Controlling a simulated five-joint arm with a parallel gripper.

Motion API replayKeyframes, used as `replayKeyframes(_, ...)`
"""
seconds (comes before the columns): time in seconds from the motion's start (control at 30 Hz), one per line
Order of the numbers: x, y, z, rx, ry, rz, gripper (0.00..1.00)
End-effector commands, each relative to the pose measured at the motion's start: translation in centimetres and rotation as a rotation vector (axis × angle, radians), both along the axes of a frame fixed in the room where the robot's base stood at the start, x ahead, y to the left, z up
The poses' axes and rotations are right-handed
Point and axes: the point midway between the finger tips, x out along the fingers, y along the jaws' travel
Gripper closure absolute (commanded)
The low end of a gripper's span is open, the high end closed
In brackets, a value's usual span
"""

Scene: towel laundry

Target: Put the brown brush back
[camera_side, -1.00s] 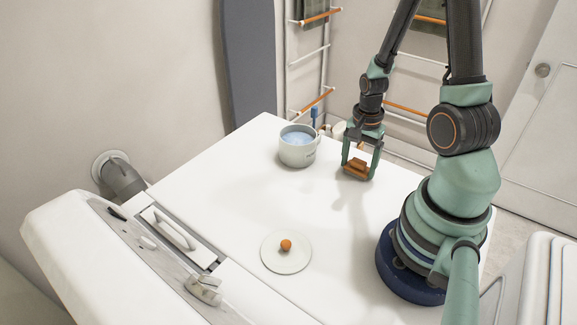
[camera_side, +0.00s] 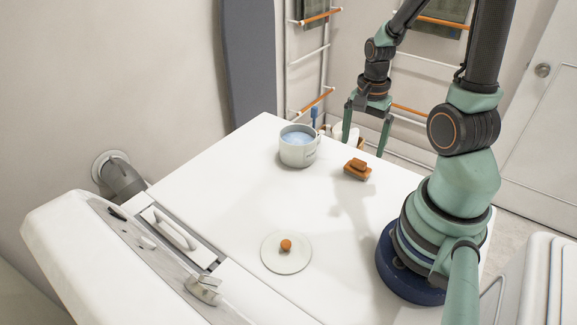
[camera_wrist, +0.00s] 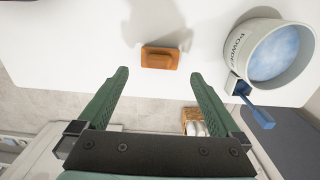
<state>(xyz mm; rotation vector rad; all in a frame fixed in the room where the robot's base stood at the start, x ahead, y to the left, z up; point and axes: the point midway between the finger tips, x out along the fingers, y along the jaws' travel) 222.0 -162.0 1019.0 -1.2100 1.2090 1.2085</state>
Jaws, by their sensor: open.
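The brown brush (camera_side: 357,169) lies on the white top near its far right edge, with nothing holding it. In the wrist view the brush (camera_wrist: 160,58) lies ahead of the fingertips, roughly between their lines. My gripper (camera_side: 368,132) is open and empty, raised above and beyond the brush near the far edge. In the wrist view both green fingers of my gripper (camera_wrist: 158,75) are spread wide.
A white tub (camera_side: 298,150) of blue powder with a blue scoop (camera_side: 314,114) stands left of the brush. A round lid (camera_side: 286,254) with an orange knob lies nearer. A basket (camera_wrist: 195,122) with pale items sits beyond the edge. The middle of the top is clear.

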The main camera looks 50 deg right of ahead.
Motion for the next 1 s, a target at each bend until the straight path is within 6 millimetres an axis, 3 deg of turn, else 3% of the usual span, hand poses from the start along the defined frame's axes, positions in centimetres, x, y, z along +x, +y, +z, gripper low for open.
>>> replayKeyframes(0.2, 0.1, 0.0, 3.2, -0.002, -0.003, 0.0, 0.0)
replayKeyframes(0.4, 0.1, 0.0, 4.8, -0.002, -0.003, 0.004, 0.0)
replayKeyframes(0.53, 1.1, 1.0, 6.1, -0.025, -0.034, 0.122, 0.0)
replayKeyframes(0.67, 3.6, 4.2, 8.9, -0.096, -0.122, 0.462, 0.0)
replayKeyframes(0.8, 5.8, 9.1, 12.5, -0.202, -0.234, 0.915, 0.0)
replayKeyframes(1.0, 6.4, 14.6, 16.1, -0.337, -0.351, 1.388, 0.0)
